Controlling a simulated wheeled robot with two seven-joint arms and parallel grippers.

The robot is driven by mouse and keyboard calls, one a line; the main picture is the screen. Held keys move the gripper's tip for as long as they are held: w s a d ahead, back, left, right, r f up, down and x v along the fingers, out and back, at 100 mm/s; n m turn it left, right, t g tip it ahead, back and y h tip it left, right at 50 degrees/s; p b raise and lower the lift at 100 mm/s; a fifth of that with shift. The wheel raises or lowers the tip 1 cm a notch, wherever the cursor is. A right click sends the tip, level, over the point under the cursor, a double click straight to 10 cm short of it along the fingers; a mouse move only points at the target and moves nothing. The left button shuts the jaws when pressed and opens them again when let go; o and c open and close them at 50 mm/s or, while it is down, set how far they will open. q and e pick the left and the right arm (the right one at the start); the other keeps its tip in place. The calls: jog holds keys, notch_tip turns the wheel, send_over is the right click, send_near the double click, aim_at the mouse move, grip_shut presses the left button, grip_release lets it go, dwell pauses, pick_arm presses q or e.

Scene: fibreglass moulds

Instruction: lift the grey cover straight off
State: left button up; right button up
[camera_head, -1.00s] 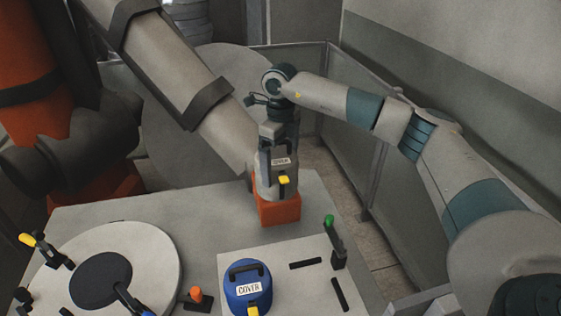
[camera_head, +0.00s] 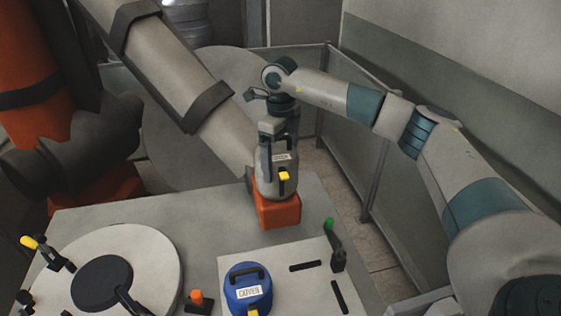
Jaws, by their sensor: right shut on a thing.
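The grey cover (camera_head: 265,172), with a white label and a yellow tab on its front, sits upright over the orange base (camera_head: 279,212) at the far side of the table. I cannot tell whether there is a gap between cover and base. My right gripper (camera_head: 278,139) comes down from above and is shut on the top of the grey cover; its fingertips are mostly hidden. My left gripper is not in view.
A blue cover (camera_head: 262,298) with a black handle stands on a pale plate (camera_head: 285,264), beside a green-tipped lever (camera_head: 332,240). A round disc (camera_head: 150,255) with clamps lies at left. A large grey tube (camera_head: 185,90) slants close behind the grey cover.

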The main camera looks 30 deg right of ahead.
aim_at(280, 152)
jog(key=shift+r+p, duration=1.9)
jog(key=shift+r, duration=2.9)
